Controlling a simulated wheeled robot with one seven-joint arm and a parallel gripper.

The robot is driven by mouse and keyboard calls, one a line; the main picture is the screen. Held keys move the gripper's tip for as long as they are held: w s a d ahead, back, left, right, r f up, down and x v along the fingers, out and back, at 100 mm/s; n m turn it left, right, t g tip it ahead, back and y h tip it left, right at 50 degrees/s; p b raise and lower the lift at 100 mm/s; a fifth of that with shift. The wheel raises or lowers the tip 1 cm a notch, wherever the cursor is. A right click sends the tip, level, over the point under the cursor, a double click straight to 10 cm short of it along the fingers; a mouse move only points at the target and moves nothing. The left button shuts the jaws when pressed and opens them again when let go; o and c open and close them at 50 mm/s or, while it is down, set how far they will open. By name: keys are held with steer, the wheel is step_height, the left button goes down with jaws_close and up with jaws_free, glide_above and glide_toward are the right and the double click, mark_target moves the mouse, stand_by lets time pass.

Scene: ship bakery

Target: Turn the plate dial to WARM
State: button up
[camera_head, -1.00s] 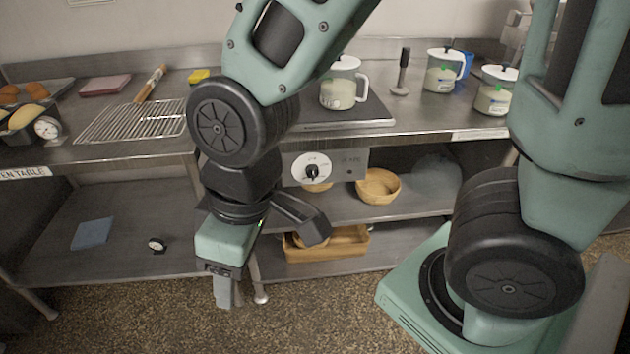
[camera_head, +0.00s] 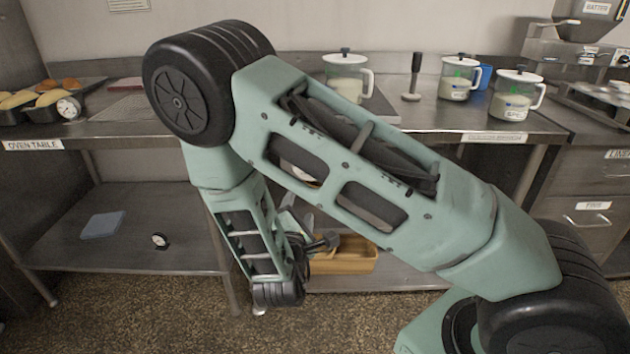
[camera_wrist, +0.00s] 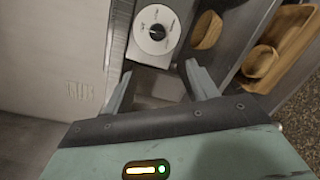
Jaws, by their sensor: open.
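The plate dial (camera_wrist: 157,31) is a white disc with a dark centre knob, on a pale panel at the top of the wrist view. Its printed marks are too small to read, so I cannot tell its setting. In the head view my arm covers most of the dial's area. My gripper (camera_wrist: 159,70) is open and empty. Its two fingers point towards the dial from below in the wrist view, apart from the knob. In the head view the gripper is low behind my forearm and mostly hidden.
A lidded glass jug (camera_head: 346,78) stands at the back of the counter above my arm. Two similar jugs (camera_head: 457,78) (camera_head: 514,95) stand to the right, beside a dark upright tool (camera_head: 413,78). Wooden bowls (camera_wrist: 207,30) and a wooden tray (camera_head: 345,258) sit on the shelves below.

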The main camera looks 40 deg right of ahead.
steer(key=x, duration=1.7)
steer(key=shift+d+r, duration=0.3)
steer(key=shift+r, duration=0.1)
steer(key=c, duration=1)
